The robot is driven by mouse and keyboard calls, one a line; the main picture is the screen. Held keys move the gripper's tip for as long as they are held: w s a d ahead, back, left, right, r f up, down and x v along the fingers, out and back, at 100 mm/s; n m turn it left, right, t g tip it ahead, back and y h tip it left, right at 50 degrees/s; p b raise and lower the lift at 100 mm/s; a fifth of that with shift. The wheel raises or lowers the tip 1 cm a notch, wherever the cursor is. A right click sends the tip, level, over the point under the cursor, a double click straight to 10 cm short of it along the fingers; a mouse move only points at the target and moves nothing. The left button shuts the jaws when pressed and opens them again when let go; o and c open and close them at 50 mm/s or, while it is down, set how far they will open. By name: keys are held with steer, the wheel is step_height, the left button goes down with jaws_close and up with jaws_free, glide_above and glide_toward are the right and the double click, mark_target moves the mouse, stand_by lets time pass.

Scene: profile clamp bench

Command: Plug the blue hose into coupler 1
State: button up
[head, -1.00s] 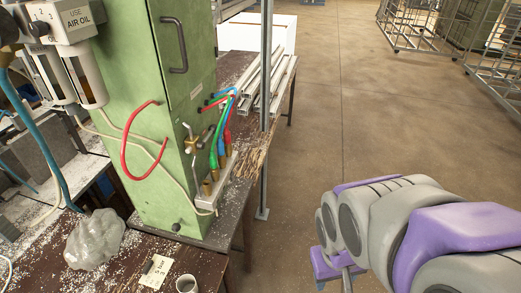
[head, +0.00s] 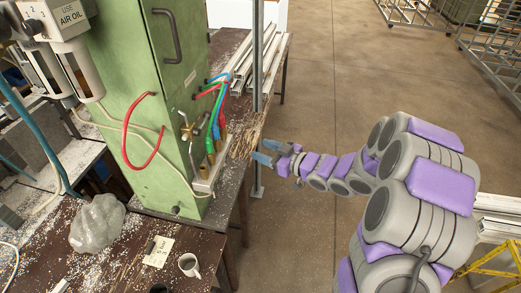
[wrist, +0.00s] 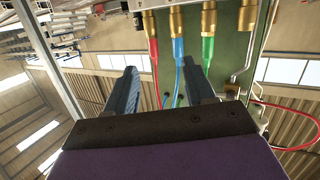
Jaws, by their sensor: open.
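The blue hose (head: 213,118) hangs by the green cabinet with a red hose (head: 222,117) and a green hose (head: 216,125). In the wrist view the blue hose (wrist: 179,50) has its blue end at a brass fitting, between the red and green hose ends. Whether it is seated there I cannot tell. A brass coupler (wrist: 247,16) at the right of that row has no hose on it. No coupler number is readable. My gripper (head: 260,150) is open and empty, right of the hoses and apart from them. In the wrist view its fingers (wrist: 159,67) point toward the row.
The green cabinet (head: 130,70) stands left of the hoses, with a red loop of hose (head: 150,135) on its front. Metal profiles (head: 258,65) lie behind, beside an upright post (head: 257,90).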

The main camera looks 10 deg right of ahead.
steer(key=s+d+r+y, duration=0.1)
steer(key=s+y, duration=0.1)
steer(key=y, duration=0.1)
glide_toward(218, 132)
steer(key=x, duration=1)
steer(key=shift+s+a+f+b, duration=0.1)
steer(key=shift+s+f+b, duration=0.1)
steer(key=shift+b, duration=0.1)
steer(key=shift+w+d+r, duration=0.15)
steer(key=shift+d, duration=0.6)
steer(key=shift+a, duration=0.85)
steer(key=c, duration=0.6)
steer(key=shift+c, duration=0.5)
steer(key=shift+d, duration=0.45)
jaws_close()
jaws_free()
jaws_close()
